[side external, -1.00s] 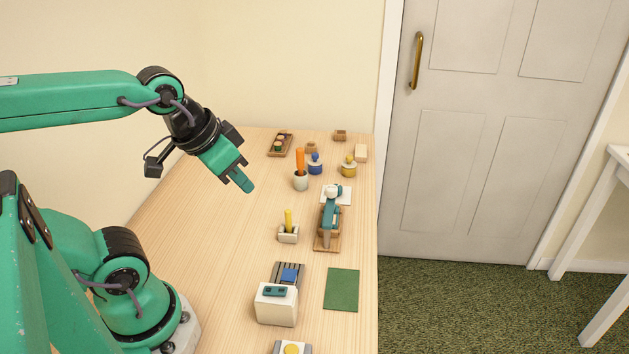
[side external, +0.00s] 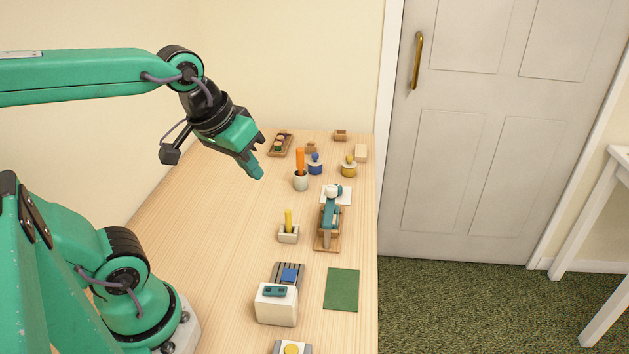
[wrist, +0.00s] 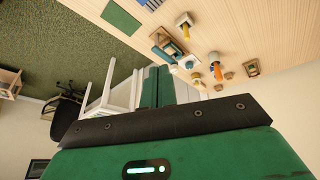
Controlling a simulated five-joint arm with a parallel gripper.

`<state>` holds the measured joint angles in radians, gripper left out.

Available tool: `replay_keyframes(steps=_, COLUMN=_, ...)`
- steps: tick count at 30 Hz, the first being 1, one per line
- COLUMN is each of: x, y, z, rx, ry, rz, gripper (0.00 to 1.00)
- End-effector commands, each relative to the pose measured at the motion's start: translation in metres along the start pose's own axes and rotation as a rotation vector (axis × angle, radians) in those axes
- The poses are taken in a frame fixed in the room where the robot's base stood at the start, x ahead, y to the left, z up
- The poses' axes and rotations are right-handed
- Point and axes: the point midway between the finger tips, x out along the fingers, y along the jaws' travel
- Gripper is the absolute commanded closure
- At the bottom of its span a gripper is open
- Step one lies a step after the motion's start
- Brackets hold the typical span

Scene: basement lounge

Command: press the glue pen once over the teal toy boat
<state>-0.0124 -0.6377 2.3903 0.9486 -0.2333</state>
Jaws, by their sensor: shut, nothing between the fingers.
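My gripper (side external: 257,172) is shut and empty, in the air over the table, left of the grey cup in the side view. Its teal fingers (wrist: 157,88) show together in the wrist view. The teal toy boat (side external: 330,213) rests on a wooden cradle (side external: 327,243); it also shows in the wrist view (wrist: 168,46). A yellow pen-like stick (side external: 288,219) stands upright in a small white holder (side external: 288,235), left of the boat. An orange stick (side external: 300,160) stands in a grey cup (side external: 300,182). I cannot tell for sure which is the glue pen.
A wooden tray (side external: 280,146) lies at the back. A white box (side external: 276,305) and green mat (side external: 342,290) lie in front. The left tabletop is clear.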

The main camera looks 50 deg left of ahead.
Motion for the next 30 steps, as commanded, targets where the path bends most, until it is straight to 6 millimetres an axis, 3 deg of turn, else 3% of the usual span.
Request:
replay_keyframes(steps=16, x=0.004, y=0.007, z=-0.071, rx=-0.616, ry=-0.11, rz=-0.077, gripper=1.0)
replay_keyframes(steps=30, x=0.026, y=0.008, z=-0.128, rx=-1.147, ry=-0.17, rz=-0.196, gripper=1.0)
